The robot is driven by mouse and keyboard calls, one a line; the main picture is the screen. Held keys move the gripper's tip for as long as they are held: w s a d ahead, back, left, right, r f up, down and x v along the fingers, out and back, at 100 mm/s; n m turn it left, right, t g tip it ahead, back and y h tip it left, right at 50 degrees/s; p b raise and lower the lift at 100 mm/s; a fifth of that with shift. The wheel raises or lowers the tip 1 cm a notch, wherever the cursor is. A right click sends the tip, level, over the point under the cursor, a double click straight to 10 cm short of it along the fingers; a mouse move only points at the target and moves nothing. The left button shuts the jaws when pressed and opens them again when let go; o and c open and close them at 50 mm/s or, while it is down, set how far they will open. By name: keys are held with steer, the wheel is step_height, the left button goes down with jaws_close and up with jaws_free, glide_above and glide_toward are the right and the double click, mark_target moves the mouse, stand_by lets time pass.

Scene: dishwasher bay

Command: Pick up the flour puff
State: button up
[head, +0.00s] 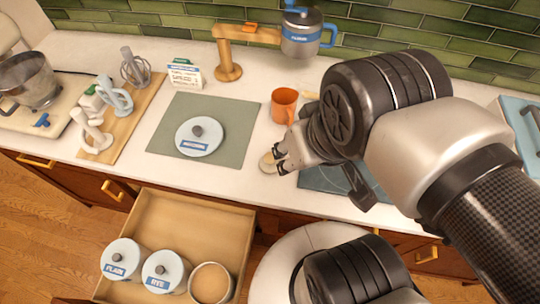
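A small pale beige, rounded thing (267,162), which may be the flour puff, shows on the white counter beside my fingertips. It is small and partly covered by my gripper, so I cannot tell its full shape. My gripper (279,160) is low over the counter, between the grey-green mat and the dark hob, with its dark fingertips at the right side of the beige thing. I cannot tell whether the fingers are open or closed on it.
An orange mug (284,103) stands just behind my gripper. A round lid (186,144) lies on the grey-green mat (235,115). The open drawer (190,212) below holds two lidded canisters and an open one (211,284) with beige contents. A wooden stand (228,68) is at the back.

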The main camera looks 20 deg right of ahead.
steer(key=shift+o, duration=0.2)
steer(key=shift+o, duration=0.7)
steer(key=shift+w, duration=0.1)
steer(key=shift+o, duration=0.2)
steer(key=w+f+n+g+p, duration=0.1)
steer(key=w+f+n+g, duration=0.1)
steer(key=w+n, duration=0.2)
steer(key=w, duration=0.3)
steer(key=shift+d+n, duration=0.25)
steer(key=shift+n, duration=0.15)
steer(key=n+g+y+p, duration=0.1)
steer(key=n+g, duration=0.1)
steer(key=n, duration=0.3)
glide_toward(270, 157)
step_height(270, 157, down, 5)
steer(key=b, duration=0.4)
steer(key=shift+s+d+r, duration=0.1)
steer(key=shift+r, duration=0.15)
steer(key=shift+w+a+f+b, duration=0.15)
steer(key=shift+f+b, duration=0.2)
steer(key=shift+f, duration=0.6)
steer(key=shift+w+a+f+b, duration=0.2)
steer(key=shift+f+b, duration=0.2)
steer(key=shift+f, duration=0.6)
steer(key=shift+w+a+f+b, duration=0.15)
steer(key=shift+f+b, duration=0.2)
steer(key=shift+f, duration=0.6)
steer(key=shift+r, duration=0.1)
steer(key=shift+c, duration=0.2)
